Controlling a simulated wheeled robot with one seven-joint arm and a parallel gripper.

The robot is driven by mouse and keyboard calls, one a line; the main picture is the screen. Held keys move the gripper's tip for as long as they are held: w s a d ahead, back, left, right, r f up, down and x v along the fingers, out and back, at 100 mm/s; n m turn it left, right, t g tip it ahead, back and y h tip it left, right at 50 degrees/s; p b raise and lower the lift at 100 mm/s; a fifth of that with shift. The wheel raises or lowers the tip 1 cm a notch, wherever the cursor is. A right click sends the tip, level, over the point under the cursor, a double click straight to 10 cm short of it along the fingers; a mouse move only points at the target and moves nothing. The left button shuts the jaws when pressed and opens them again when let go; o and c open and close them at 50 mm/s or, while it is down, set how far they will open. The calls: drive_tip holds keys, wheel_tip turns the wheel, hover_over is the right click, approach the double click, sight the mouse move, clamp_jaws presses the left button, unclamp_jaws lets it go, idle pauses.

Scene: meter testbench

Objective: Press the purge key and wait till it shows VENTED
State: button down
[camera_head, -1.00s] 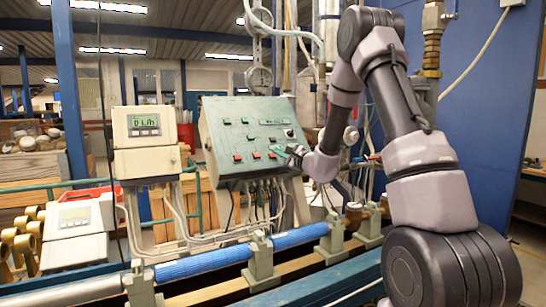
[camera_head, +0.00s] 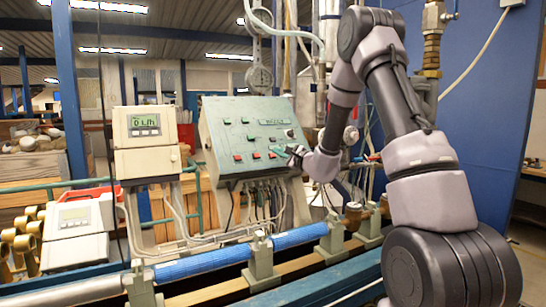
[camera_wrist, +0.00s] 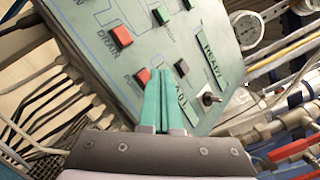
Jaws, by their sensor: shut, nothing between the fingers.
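The purge key is most likely the red square key (camera_wrist: 143,76) beside my fingertips in the wrist view; its label is partly hidden. It is probably the red key (camera_head: 256,155) low on the sloped green panel (camera_head: 222,177). My gripper (camera_wrist: 166,70) is shut and empty, with two teal fingers together. The tips overlap the panel just right of that key; I cannot tell whether they touch it. The panel's display (camera_wrist: 212,55) appears to read READY in the wrist view; it also shows in the head view (camera_head: 273,122), too small to read surely.
Another red key (camera_wrist: 113,23), labelled DRAIN, and a dark key (camera_wrist: 181,68) are close by. A toggle switch (camera_wrist: 208,99) sits right of my fingers. Pipes and red-handled valves (camera_wrist: 295,148) are to the right.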

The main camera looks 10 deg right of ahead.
idle(0.4)
drive_tip(key=shift+w+a+f, duration=0.1)
drive_tip(key=shift+w+f, duration=0.2)
drive_tip(key=shift+w+a+f, duration=0.1)
drive_tip(key=shift+w+f, duration=0.1)
drive_tip(key=shift+w, duration=0.1)
idle(0.7)
drive_tip(key=shift+s+r, duration=0.1)
drive_tip(key=shift+s, duration=0.05)
drive_tip(key=shift+s+d+r, duration=0.2)
drive_tip(key=shift+s+r, duration=0.2)
drive_tip(key=shift+s, duration=0.05)
idle(0.4)
drive_tip(key=shift+s+d+r, duration=0.3)
drive_tip(key=shift+s+r, duration=0.55)
drive_tip(key=shift+s, duration=0.05)
drive_tip(key=shift+s+d+r, duration=0.25)
drive_tip(key=shift+s+r, duration=0.55)
drive_tip(key=shift+s, duration=0.1)
drive_tip(key=shift+s+d+r, duration=0.2)
drive_tip(key=shift+s+r, duration=0.25)
